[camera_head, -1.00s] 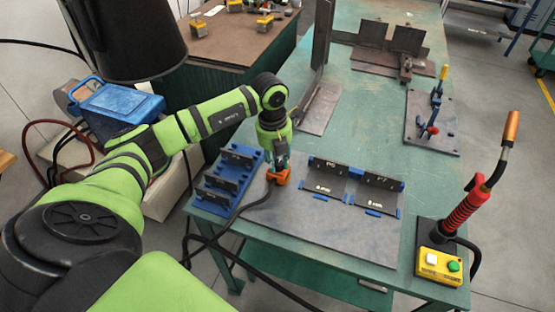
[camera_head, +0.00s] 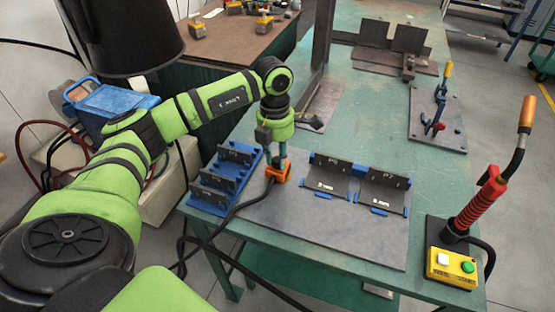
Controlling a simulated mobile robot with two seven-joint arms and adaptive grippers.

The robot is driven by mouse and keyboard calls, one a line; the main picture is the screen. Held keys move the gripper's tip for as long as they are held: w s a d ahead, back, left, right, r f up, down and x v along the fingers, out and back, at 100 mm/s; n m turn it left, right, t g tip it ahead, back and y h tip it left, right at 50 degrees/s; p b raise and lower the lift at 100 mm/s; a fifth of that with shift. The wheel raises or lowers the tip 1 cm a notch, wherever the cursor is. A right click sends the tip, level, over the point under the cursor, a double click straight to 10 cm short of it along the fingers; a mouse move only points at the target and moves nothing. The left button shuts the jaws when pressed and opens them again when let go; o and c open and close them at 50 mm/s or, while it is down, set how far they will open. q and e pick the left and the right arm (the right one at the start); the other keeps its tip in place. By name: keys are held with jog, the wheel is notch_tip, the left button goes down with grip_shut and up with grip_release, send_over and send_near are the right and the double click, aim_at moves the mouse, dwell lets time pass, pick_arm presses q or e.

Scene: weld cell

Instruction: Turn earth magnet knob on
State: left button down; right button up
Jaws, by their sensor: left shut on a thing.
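The earth magnet (camera_head: 279,173) is a small orange block on the grey steel plate (camera_head: 300,222), just right of the blue rack. A dark cable runs from it to the front left and off the table. My left gripper (camera_head: 275,160) points down from above and is shut on the magnet's top, where the knob is. The knob itself is hidden by the fingers, and its angle cannot be told. My right gripper is not in the view.
A blue rack (camera_head: 226,178) with dark plates stands left of the magnet. Two labelled plates (camera_head: 332,172) in blue holders stand to the right. A welding torch (camera_head: 490,190) and a yellow button box (camera_head: 451,266) are at the right front. A clamp fixture (camera_head: 438,120) stands farther back.

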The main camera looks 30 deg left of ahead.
pick_arm(q)
jog(key=m+b, duration=0.2)
jog(key=m, duration=0.2)
jog(key=shift+f, duration=0.15)
jog(key=shift+m+y+b, duration=0.4)
jog(key=shift+m+b, duration=0.1)
jog(key=shift+m, duration=1.7)
jog(key=c, duration=1)
grip_release()
jog(key=shift+w, duration=0.1)
jog(key=shift+r, duration=0.3)
jog(key=shift+g, duration=0.3)
jog(key=r, duration=1.1)
jog(key=shift+w+a+r, duration=0.25)
jog(key=shift+w+r, duration=0.05)
jog(key=shift+w, duration=0.1)
